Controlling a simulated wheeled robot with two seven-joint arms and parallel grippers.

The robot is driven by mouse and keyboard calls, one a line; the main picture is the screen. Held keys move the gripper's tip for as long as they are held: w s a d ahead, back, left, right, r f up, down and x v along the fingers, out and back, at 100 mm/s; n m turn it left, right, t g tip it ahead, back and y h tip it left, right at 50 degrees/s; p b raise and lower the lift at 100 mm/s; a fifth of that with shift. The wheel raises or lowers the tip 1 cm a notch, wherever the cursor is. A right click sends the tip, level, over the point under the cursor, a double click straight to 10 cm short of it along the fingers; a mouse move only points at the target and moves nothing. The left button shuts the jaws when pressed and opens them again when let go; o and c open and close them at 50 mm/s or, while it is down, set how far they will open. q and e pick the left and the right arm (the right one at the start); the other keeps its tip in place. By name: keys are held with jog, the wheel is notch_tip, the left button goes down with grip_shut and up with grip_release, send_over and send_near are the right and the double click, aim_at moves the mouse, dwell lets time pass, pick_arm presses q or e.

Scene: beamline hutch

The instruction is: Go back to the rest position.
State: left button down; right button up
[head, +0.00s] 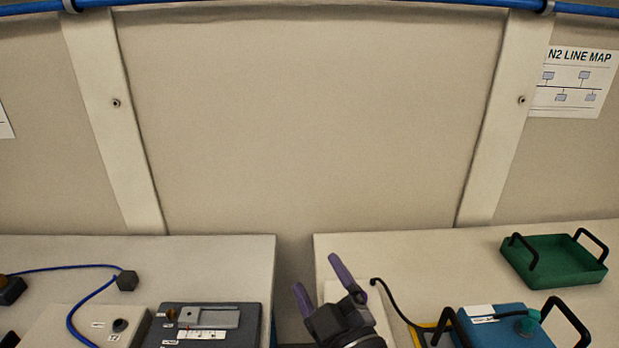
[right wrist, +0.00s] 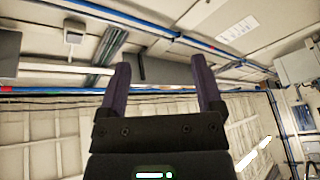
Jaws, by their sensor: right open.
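My right gripper (head: 322,280) is at the bottom middle of the head view, in front of the gap between two tables. Its two purple fingers are spread apart and point up and left. In the right wrist view the same gripper (right wrist: 160,80) is open with nothing between its fingers. Behind it there are only the ceiling, blue pipes and wall panels. My left gripper is not in view.
The right table (head: 440,260) bears a green tray (head: 553,262) with black handles and a blue case (head: 505,328) with black handles. The left table (head: 200,265) bears a dark box (head: 245,330), a blue cable (head: 72,318) and a small black block (head: 127,281). A beige wall stands behind.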

jog(key=s+d+f+m+g+h, duration=0.7)
jog(key=d+f+m+h, duration=0.3)
jog(key=f, duration=0.3)
jog(key=s+d+f+m+g+y, duration=0.1)
jog(key=s+d+f+g, duration=0.2)
jog(key=s, duration=0.4)
jog(key=s+f+m+g+y, duration=0.1)
jog(key=s+f+g, duration=0.2)
jog(key=s+g, duration=0.3)
jog(key=s+f+g+b, duration=0.1)
jog(key=s+f, duration=0.1)
jog(key=f, duration=0.8)
jog(key=s+f, duration=0.3)
jog(key=f, duration=0.7)
pick_arm(q)
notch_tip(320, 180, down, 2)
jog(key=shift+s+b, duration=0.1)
jog(key=shift+b, duration=0.35)
pick_arm(e)
jog(key=s+d+f+g, duration=0.1)
jog(key=s+d+f, duration=0.2)
jog(key=s+f, duration=0.7)
jog(key=shift+s+n+h, duration=0.3)
jog(key=shift+s+n, duration=0.1)
jog(key=shift+s, duration=0.8)
jog(key=shift+f, duration=0.1)
